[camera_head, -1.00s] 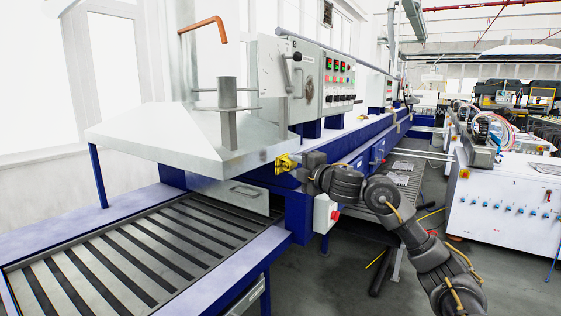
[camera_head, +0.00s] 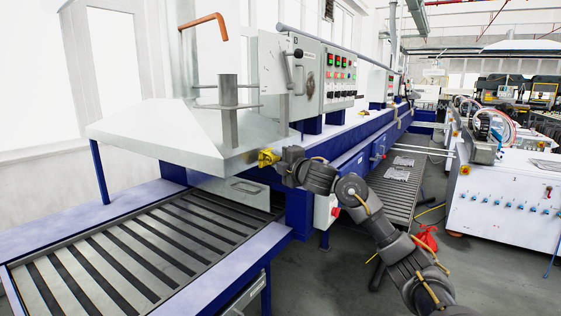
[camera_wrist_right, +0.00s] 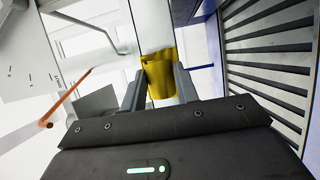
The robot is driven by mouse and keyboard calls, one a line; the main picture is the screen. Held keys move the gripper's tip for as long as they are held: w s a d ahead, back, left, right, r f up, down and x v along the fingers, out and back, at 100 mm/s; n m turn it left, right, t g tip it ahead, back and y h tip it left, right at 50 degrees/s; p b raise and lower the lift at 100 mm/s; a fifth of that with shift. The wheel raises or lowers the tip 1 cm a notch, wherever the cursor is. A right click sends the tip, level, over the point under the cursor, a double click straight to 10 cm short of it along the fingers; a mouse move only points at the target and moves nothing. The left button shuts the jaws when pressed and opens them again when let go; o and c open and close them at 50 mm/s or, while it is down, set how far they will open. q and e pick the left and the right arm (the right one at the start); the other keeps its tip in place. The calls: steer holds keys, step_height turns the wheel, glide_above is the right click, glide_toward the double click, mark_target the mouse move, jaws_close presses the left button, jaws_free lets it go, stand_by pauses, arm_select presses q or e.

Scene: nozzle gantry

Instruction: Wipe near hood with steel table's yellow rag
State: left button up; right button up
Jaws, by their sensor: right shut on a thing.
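The near hood (camera_head: 170,130) is a pale metal canopy over the slatted conveyor at the left of the head view. My right gripper (camera_head: 276,160) is at the hood's right front corner, shut on the yellow rag (camera_head: 267,157). In the right wrist view the yellow rag (camera_wrist_right: 160,75) sits between the two fingers (camera_wrist_right: 158,88), against a pale surface. I cannot tell for sure whether the rag touches the hood's edge. My left gripper is not in view.
The slatted conveyor (camera_head: 150,250) with a blue frame runs below the hood. A control cabinet (camera_head: 310,80) stands behind. A white machine (camera_head: 505,205) is at the right. A red object (camera_head: 426,238) lies on the floor beyond my arm. Grey floor is open between the machines.

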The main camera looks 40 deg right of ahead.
steer(key=shift+w+a, duration=0.15)
steer(key=shift+w, duration=0.35)
steer(key=shift+w+a, duration=0.15)
steer(key=shift+w, duration=0.35)
stand_by(0.6)
steer(key=d, duration=0.2)
steer(key=w+d, duration=0.1)
steer(key=d, duration=0.1)
stand_by(0.3)
steer(key=shift+w+a+p, duration=0.1)
steer(key=shift+p, duration=0.2)
steer(key=shift+s+a, duration=0.3)
steer(key=shift+a, duration=0.7)
steer(key=shift+s+a, duration=0.25)
steer(key=shift+a, duration=0.7)
steer(key=shift+s, duration=0.15)
